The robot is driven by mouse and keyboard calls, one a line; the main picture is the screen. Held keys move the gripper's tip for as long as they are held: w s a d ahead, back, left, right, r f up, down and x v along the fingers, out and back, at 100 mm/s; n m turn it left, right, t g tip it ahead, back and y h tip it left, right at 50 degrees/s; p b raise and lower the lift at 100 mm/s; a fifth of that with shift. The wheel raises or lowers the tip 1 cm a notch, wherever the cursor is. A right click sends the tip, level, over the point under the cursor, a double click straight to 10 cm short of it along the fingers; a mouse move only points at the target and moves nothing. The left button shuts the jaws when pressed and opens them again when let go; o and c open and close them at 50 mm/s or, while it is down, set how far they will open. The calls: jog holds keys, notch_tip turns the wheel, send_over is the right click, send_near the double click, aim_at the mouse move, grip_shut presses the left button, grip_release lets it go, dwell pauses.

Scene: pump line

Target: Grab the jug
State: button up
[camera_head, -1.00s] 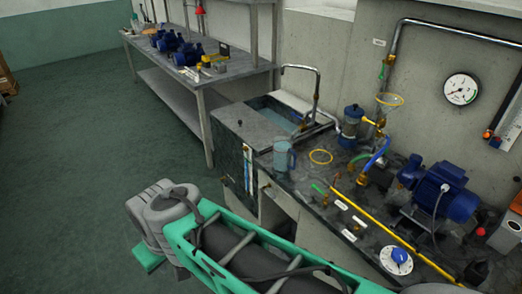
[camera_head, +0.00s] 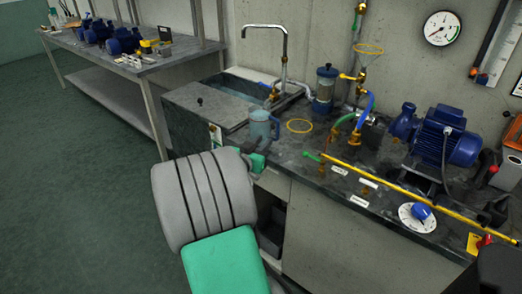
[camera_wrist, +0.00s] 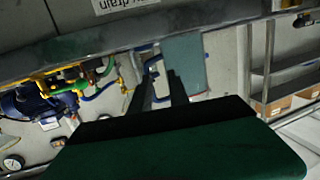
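The jug (camera_head: 261,127) is a translucent blue-grey vessel with a handle on its right side in the head view. It stands upright on the dark counter, near the sink's front right corner. My gripper (camera_wrist: 158,88) shows in the wrist view as two dark fingers, apart with a gap between them. The jug also shows there (camera_wrist: 186,58), just beyond the fingertips, with its blue handle in line with the gap. I cannot tell whether the fingers touch it. In the head view my wrist is just in front of and below the jug, and the fingertips are mostly hidden.
The sink (camera_head: 245,88) with a tap (camera_head: 284,58) lies behind the jug. A yellow ring (camera_head: 299,126) lies to its right, with a blue canister (camera_head: 325,88), hoses and a blue pump motor (camera_head: 446,137) beyond. The counter edge is close to my arm.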

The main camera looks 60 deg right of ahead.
aim_at(278, 132)
jog(key=s+d+h, duration=0.1)
jog(key=s+d, duration=0.1)
jog(key=d, duration=0.1)
jog(key=shift+s+g, duration=0.3)
jog(key=d, duration=0.6)
jog(key=shift+w+d+p, duration=0.3)
jog(key=shift+d+p, duration=0.05)
jog(key=shift+d, duration=0.05)
grip_shut()
dwell(0.4)
jog(key=shift+r, duration=0.15)
